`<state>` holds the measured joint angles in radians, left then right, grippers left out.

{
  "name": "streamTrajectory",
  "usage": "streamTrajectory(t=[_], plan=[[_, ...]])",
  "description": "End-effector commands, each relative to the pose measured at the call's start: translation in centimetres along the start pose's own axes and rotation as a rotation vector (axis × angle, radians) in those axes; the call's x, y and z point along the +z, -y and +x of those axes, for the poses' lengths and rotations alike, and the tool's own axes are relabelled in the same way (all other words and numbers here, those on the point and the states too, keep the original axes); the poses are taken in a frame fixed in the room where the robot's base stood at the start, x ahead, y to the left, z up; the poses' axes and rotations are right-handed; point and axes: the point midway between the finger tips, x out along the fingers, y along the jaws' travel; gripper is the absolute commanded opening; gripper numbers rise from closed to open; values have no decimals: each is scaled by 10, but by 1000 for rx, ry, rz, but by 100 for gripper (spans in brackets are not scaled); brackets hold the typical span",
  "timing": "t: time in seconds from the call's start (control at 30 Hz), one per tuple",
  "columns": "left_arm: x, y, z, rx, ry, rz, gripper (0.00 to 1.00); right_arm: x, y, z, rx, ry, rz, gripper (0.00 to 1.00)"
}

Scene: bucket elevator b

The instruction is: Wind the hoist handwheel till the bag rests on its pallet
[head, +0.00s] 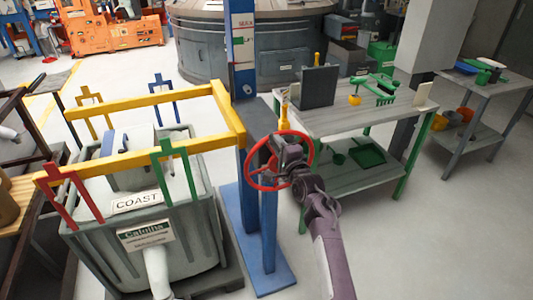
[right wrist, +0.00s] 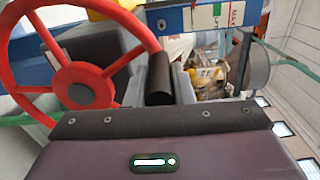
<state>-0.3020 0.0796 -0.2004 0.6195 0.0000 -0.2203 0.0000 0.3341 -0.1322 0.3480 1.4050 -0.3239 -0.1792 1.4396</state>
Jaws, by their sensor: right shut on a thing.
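The red handwheel (head: 252,180) is on the blue hoist post (head: 248,215). My right gripper (head: 289,152) is shut on the wheel at its upper right. In the right wrist view the wheel's red rim and spokes (right wrist: 84,92) fill the upper left, with a dark cylindrical grip (right wrist: 160,80) beside the rim. The big grey bag (head: 95,255) hangs by coloured straps from the yellow frame (head: 190,148), with a white spout (head: 157,272) in front. A dark pallet (head: 228,284) shows under it; I cannot tell whether they touch. My left gripper is not in view.
A grey workbench (head: 340,118) with green tools stands right of the wheel. A smaller table (head: 490,88) is farther right. A dark rack (head: 22,210) stands at the left edge. The floor (head: 430,240) at front right is clear.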

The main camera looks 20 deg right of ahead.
Motion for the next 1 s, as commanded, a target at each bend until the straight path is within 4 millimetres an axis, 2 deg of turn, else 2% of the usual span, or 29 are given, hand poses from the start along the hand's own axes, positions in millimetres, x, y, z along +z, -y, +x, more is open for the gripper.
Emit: streamTrajectory(t=[0.03, 0.4, 1.0], plan=[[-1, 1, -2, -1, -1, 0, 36, -9, 9, 1, -10, -6, 3, 0], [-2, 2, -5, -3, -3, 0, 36, -35, 13, 1, -11, -6, -5, 0], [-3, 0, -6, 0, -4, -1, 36, -42, 12, 0, -11, -7, -6, 0]])
